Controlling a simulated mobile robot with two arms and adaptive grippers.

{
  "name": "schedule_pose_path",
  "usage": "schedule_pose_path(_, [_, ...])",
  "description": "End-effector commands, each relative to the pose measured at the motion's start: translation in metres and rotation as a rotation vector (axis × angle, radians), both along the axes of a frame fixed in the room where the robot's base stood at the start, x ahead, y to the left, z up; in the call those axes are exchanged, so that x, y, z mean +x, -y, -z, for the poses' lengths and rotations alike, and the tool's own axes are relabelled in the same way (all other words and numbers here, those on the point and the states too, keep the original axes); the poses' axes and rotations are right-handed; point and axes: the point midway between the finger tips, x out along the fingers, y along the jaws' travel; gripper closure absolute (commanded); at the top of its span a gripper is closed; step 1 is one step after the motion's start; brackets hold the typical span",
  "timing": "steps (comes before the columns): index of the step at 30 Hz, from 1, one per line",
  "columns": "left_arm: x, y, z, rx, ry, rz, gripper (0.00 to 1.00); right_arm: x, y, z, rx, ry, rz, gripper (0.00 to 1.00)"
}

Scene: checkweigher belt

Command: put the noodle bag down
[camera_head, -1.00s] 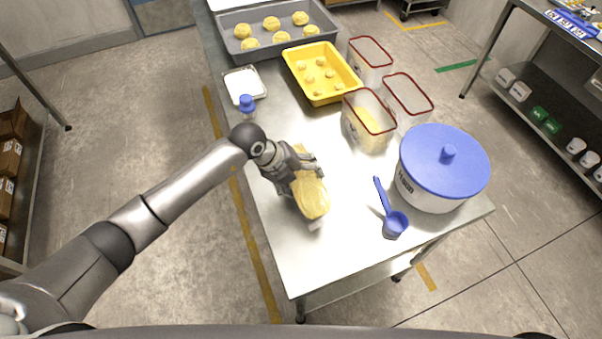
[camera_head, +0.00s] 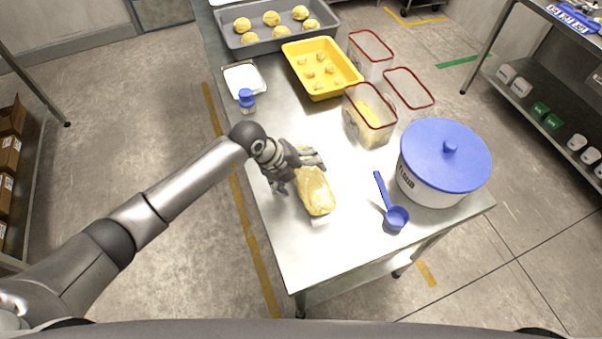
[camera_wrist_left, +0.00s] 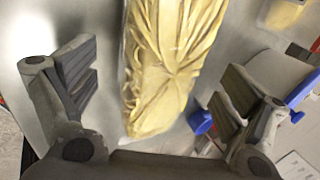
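The noodle bag (camera_head: 316,194), a clear bag of yellow noodles, lies on the steel table (camera_head: 285,240) near its front left part. In the left wrist view the noodle bag (camera_wrist_left: 170,60) fills the middle, with a gap to the finger on each side. My left gripper (camera_head: 297,172) is open over the bag's far end and partly hides it. In the left wrist view my left gripper (camera_wrist_left: 158,80) has its fingers spread wide on both sides of the bag. My right gripper is not in view.
A blue scoop (camera_head: 396,216) and a white tub with a blue lid (camera_head: 445,160) stand to the right. Behind are clear red-rimmed bins (camera_head: 368,118), a yellow tray (camera_head: 320,70), a grey dough tray (camera_head: 275,28), a white dish (camera_head: 243,80) and a blue-capped shaker (camera_head: 247,100).

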Motion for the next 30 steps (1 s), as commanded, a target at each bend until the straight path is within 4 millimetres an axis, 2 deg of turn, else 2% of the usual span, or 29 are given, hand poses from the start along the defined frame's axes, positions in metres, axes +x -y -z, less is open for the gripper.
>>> schedule_pose_path(10, [0.0,0.0,-0.002,0.0,0.0,0.0,0.01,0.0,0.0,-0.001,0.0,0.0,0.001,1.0])
schedule_pose_path(15, [0.0,0.0,-0.018,-0.001,0.001,0.0,0.01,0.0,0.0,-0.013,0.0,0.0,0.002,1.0])
schedule_pose_path(17, [-0.001,-0.005,-0.019,0.0,0.002,0.0,0.01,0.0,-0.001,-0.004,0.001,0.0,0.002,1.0])
schedule_pose_path(30, [-0.017,-0.044,-0.091,0.0,0.005,0.0,0.01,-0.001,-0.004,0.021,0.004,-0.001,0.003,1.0])
